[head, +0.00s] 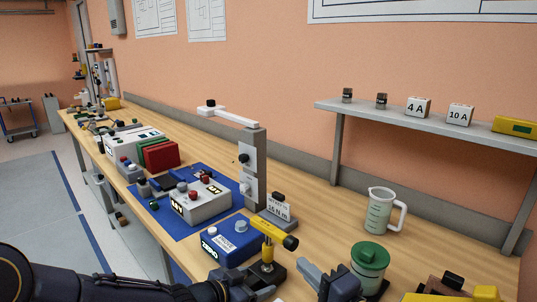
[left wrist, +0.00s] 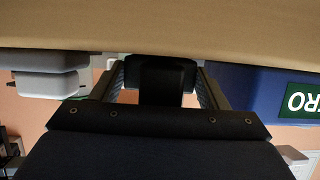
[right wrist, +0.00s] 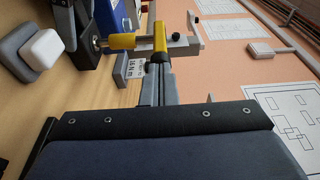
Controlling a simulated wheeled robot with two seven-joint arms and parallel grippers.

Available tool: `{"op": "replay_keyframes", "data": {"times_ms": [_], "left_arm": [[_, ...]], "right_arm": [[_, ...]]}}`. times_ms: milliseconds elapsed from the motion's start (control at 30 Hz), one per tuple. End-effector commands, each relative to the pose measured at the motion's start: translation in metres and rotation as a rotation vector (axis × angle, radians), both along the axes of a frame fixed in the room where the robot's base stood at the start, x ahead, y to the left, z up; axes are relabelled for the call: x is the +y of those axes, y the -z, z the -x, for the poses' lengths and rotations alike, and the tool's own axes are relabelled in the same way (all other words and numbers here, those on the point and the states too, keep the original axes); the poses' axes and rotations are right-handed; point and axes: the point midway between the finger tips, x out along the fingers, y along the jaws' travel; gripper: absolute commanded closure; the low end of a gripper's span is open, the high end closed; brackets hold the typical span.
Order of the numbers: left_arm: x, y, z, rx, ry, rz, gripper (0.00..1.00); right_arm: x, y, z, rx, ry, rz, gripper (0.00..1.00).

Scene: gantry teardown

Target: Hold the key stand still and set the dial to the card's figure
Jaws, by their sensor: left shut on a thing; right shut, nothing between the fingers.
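The key stand has a black base (head: 271,275), an upright post and a yellow key (head: 262,229) on top. The key's black end knob (head: 290,242) points right; the dial's reading is too small to make out. My left gripper (head: 262,279) is shut on the black base, which fills the gap between its fingers in the left wrist view (left wrist: 160,78). My right gripper (head: 306,268) is shut and empty, just below and right of the knob. In the right wrist view its fingertips (right wrist: 158,72) appear close to the knob; contact is unclear. The card (head: 279,210) seems to read 16 N m.
A blue ZERO box (head: 232,240) stands left of the key stand. A green-lidded jar (head: 369,265) is close to my right gripper. A measuring jug (head: 381,212) stands behind it. A grey post with an arm (head: 254,170) rises behind the card. A wall shelf (head: 400,113) runs above.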

Motion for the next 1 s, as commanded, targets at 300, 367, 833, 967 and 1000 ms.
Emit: {"op": "replay_keyframes", "data": {"times_ms": [300, 367, 833, 967, 1000], "left_arm": [[0.001, 0.005, 0.002, 0.013, -0.001, -0.006, 0.61], [0.001, 0.005, 0.002, 0.013, -0.001, -0.006, 0.61], [0.001, 0.005, 0.002, 0.014, -0.001, -0.006, 0.61], [0.001, 0.005, 0.002, 0.013, -0.001, -0.005, 0.61], [0.001, 0.005, 0.002, 0.013, -0.001, -0.005, 0.61]], "right_arm": [[-0.012, 0.001, 0.012, 0.001, 0.000, 0.001, 1.00], [-0.012, 0.001, 0.011, 0.001, -0.001, 0.001, 1.00], [-0.021, 0.019, 0.012, -0.284, -0.008, 0.285, 1.00], [-0.021, 0.021, 0.013, -0.360, -0.005, 0.351, 1.00], [-0.020, 0.021, 0.012, -0.371, -0.004, 0.359, 1.00]]}}
